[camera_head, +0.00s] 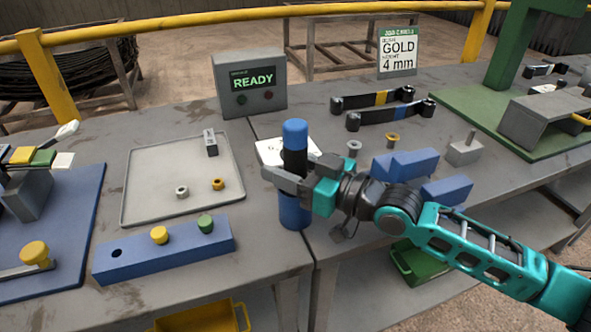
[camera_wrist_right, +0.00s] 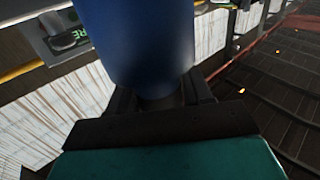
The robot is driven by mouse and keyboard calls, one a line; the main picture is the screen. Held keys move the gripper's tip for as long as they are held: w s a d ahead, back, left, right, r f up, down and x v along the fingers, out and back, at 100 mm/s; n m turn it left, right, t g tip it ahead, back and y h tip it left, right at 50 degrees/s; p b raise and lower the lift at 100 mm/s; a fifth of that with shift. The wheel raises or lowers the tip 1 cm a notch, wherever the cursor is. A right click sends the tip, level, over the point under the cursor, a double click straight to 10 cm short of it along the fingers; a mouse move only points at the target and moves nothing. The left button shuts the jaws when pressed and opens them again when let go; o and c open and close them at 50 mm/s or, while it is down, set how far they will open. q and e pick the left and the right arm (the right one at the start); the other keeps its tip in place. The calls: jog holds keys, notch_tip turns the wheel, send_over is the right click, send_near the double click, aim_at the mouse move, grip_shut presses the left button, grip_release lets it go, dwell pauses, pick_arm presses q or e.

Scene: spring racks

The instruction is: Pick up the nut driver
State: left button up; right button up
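The nut driver (camera_head: 295,134) stands upright near the front middle of the bench, with a bright blue top over a black section. A blue cylinder (camera_head: 294,214) shows below it, under my gripper; I cannot tell if it is part of the driver or a holder. My right gripper (camera_head: 279,180) reaches in from the right at mid-height, its fingers around the driver. In the right wrist view a blue cylinder (camera_wrist_right: 147,40) fills the upper middle, with a narrower dark part between the fingers (camera_wrist_right: 162,98). Firm contact is hidden. My left gripper is out of view.
A grey tray (camera_head: 140,180) with small parts and a blue block (camera_head: 165,252) with knobs lie to the left. A READY box (camera_head: 252,84) stands behind. Blue blocks (camera_head: 405,164), black-handled tools (camera_head: 372,99) and a GOLD 4 mm sign (camera_head: 398,53) are to the right.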

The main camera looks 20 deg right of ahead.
jog(key=c, duration=0.7)
jog(key=shift+r, duration=0.15)
jog(key=shift+c, duration=0.8)
